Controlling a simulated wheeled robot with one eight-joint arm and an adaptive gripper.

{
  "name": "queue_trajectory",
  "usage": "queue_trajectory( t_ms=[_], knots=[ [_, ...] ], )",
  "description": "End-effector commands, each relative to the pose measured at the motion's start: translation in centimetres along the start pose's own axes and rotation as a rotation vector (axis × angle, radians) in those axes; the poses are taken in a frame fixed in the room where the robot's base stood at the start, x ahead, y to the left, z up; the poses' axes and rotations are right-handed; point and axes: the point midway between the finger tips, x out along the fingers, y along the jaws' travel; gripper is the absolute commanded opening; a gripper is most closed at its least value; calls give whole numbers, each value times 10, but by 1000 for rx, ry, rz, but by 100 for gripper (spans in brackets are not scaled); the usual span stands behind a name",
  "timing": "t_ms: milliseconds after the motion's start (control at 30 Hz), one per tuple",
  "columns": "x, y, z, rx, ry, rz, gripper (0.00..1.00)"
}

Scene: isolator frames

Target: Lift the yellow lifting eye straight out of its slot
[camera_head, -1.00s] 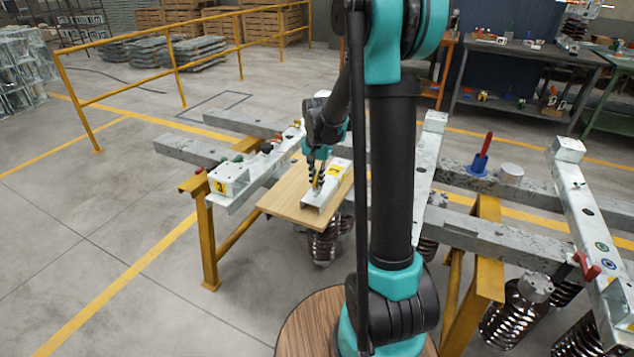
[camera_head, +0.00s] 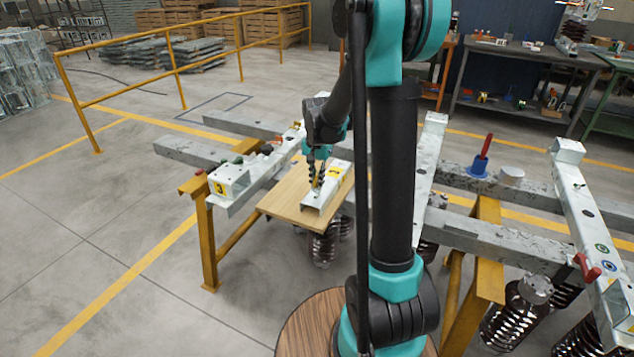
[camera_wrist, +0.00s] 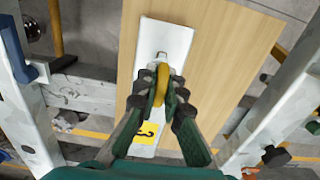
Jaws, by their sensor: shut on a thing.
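The yellow lifting eye (camera_wrist: 161,84) shows in the wrist view as a yellow ring edge between my fingertips, over a pale metal channel piece. My gripper (camera_wrist: 162,88) is shut on the eye, with its dark ribbed fingers on both sides. In the head view my gripper (camera_head: 316,180) points down at the channel piece (camera_head: 326,190), which lies on a wooden board. The eye is very small there, a yellowish spot between the fingers. The eye's lower end and its slot are hidden, so I cannot tell whether it has left the slot.
The wooden board (camera_head: 278,203) rests across grey steel beams on yellow trestles. A white bracket (camera_head: 230,181) stands to its left on a beam. A blue holder with a red handle (camera_head: 481,163) and a white cylinder (camera_head: 511,175) stand on the right beam.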

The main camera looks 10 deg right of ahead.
Motion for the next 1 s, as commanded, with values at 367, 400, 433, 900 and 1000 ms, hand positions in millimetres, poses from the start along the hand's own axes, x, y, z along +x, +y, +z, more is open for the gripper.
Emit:
queue_trajectory(
  t_ms=[367,400,433,900,1000],
  knots=[
    [-12,0,0,0,0,0,0],
    [-14,0,0,0,0,0,0],
    [-15,0,0,0,0,0,0],
    [-37,0,0,0,0,0,0],
    [-41,0,0,0,0,0,0]
  ],
)
